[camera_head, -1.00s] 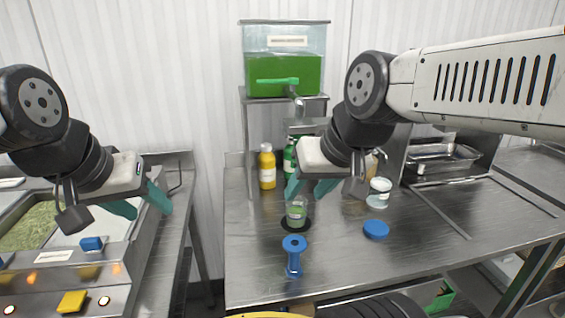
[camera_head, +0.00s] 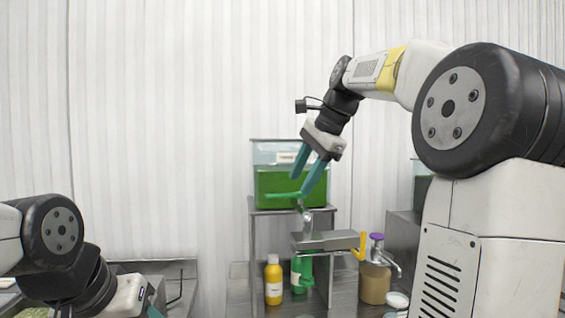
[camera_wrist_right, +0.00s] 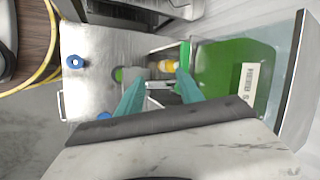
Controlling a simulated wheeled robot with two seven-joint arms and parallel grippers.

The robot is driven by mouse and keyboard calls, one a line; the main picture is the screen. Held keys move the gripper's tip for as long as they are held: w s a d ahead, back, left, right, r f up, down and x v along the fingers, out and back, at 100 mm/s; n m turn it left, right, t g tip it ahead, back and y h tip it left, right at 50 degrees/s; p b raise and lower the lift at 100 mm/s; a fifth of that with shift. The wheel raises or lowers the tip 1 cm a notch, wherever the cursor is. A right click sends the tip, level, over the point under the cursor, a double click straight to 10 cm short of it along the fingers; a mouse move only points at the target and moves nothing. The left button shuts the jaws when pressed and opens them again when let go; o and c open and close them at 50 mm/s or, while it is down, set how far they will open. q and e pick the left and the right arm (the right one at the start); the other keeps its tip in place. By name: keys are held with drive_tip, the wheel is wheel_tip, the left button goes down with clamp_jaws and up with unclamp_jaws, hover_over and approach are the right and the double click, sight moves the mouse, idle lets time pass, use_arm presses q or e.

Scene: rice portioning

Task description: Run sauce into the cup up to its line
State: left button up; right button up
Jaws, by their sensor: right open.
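The sauce tank (camera_head: 264,186) holds green sauce and stands on a metal stand. Its green lever (camera_head: 280,197) and metal tap (camera_head: 307,218) are at its front. My right gripper (camera_head: 299,185) is open, pointing down in front of the tank, close to the lever; contact cannot be told. In the right wrist view the gripper (camera_wrist_right: 160,82) shows open and the lever (camera_wrist_right: 185,56) lies beyond its fingers. A green spot on the table looks like the cup (camera_wrist_right: 119,74); its line and level cannot be read. My left gripper (camera_head: 148,302) is mostly cut off at the bottom.
A yellow bottle (camera_head: 273,281) and a green bottle (camera_head: 297,274) stand below the tank. A purple-topped pump jar (camera_head: 375,283) and a metal device with a yellow handle (camera_head: 361,246) are right of it. A blue spool (camera_wrist_right: 75,62) and blue lid (camera_wrist_right: 104,116) lie on the table.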

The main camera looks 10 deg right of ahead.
sight(279, 194)
drive_tip(key=w+a+r+m, duration=0.2)
drive_tip(key=w+r+m, duration=0.1)
drive_tip(key=w, duration=0.1)
drive_tip(key=x, duration=0.9)
drive_tip(key=shift+w+d+f, duration=0.2)
drive_tip(key=shift+d, duration=0.1)
clamp_jaws()
